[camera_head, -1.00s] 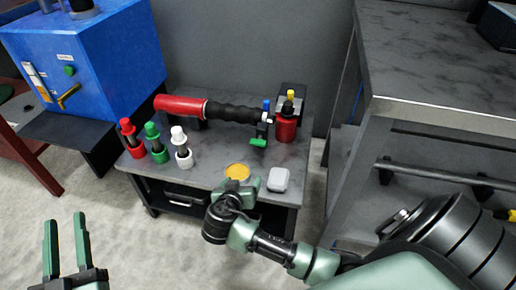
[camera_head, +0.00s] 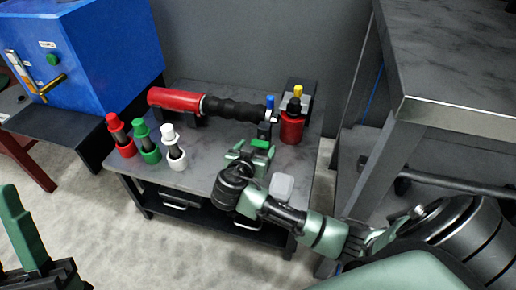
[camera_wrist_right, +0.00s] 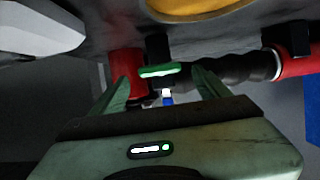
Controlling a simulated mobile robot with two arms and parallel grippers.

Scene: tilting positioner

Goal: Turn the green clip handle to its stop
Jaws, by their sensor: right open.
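The green clip handle (camera_head: 262,144) sits at the lower end of a small clip at the right end of the red and black tool (camera_head: 178,101). My right gripper (camera_head: 251,150) is open just in front of the handle in the head view. In the right wrist view the handle (camera_wrist_right: 160,71) appears between the two spread fingertips (camera_wrist_right: 162,88), a little beyond them; I see no contact. A blue piece (camera_head: 270,102) shows on top of the clip. My left gripper (camera_head: 25,235) is at the lower left, away from the bench and partly cut off.
Red (camera_head: 121,136), green (camera_head: 147,142) and white (camera_head: 173,148) capped pieces stand on the left of the bench. A red bottle (camera_head: 292,127) stands close right of the clip. A light grey block (camera_head: 282,187) lies near the front edge. A yellow disc (camera_wrist_right: 200,8) shows in the wrist view.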

